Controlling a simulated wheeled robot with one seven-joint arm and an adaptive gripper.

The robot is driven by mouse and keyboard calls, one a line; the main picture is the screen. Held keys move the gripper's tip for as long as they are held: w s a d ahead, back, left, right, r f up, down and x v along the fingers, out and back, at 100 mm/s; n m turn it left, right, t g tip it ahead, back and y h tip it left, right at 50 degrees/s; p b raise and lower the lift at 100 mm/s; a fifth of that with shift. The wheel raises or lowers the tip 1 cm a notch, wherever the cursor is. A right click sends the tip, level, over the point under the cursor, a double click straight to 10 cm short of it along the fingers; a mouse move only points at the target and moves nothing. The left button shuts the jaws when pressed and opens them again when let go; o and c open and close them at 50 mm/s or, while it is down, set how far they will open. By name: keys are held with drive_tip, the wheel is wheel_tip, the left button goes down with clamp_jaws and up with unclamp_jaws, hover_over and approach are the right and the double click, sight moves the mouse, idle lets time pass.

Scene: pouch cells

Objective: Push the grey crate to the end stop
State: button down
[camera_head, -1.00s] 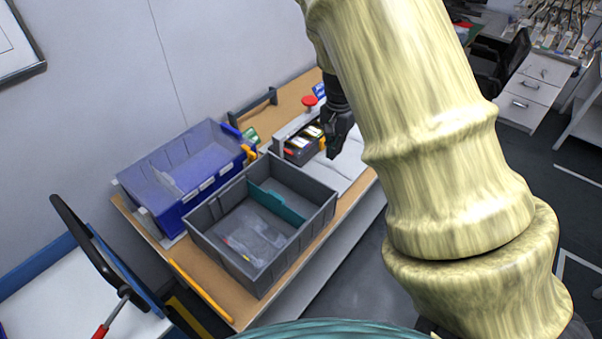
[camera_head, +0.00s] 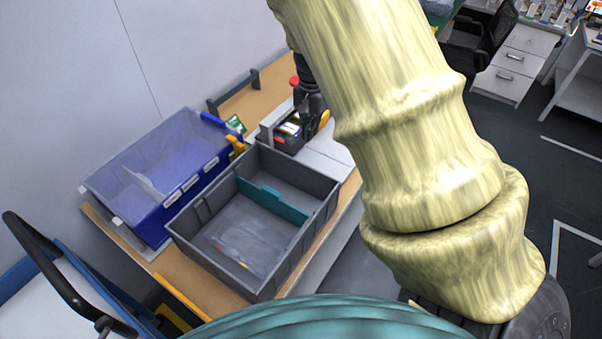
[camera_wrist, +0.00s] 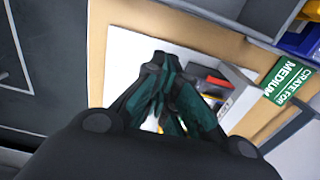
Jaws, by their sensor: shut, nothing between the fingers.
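The grey crate (camera_head: 202,258) stands on the wooden bench in the head view, open at the top. A teal divider (camera_head: 272,200) crosses it, and a few small coloured bits lie on its floor. My gripper (camera_head: 315,118) is beyond the crate's far end, apart from it, partly hidden by my arm. In the wrist view my gripper (camera_wrist: 160,72) has its fingertips together, empty, over a white surface beside a small dark box (camera_wrist: 222,95). I cannot tell for sure which part is the end stop; a dark grey raised bar (camera_head: 233,92) stands at the bench's far end.
A blue bin (camera_head: 150,180) stands left of the crate, close beside it. The small dark box (camera_head: 287,135) with cells sits beyond the crate. A green sign (camera_wrist: 290,75) reads "CRATE FOR MEDIUM". A yellow strip (camera_head: 185,296) lies at the bench's near end.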

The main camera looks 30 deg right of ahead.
sight(288, 196)
wheel_tip(288, 196, down, 13)
drive_tip(key=shift+s+f, duration=0.1)
drive_tip(key=shift+s+a, duration=0.1)
drive_tip(key=shift+a, duration=0.2)
drive_tip(key=shift+s+a+p, duration=0.3)
drive_tip(key=shift+s+a, duration=0.05)
drive_tip(key=shift+a, duration=0.4)
drive_tip(key=shift+s+a+p, duration=0.25)
drive_tip(key=shift+s+a, duration=0.05)
drive_tip(key=shift+a, duration=0.4)
drive_tip(key=shift+f, duration=0.15)
drive_tip(key=shift+a, duration=0.1)
drive_tip(key=s+a, duration=0.1)
drive_tip(key=a, duration=0.1)
drive_tip(key=s+a, duration=0.1)
drive_tip(key=a, duration=0.2)
drive_tip(key=s+a, duration=0.1)
drive_tip(key=a, duration=0.1)
drive_tip(key=shift+s+a, duration=0.1)
drive_tip(key=shift+a, duration=0.15)
drive_tip(key=shift+d, duration=0.1)
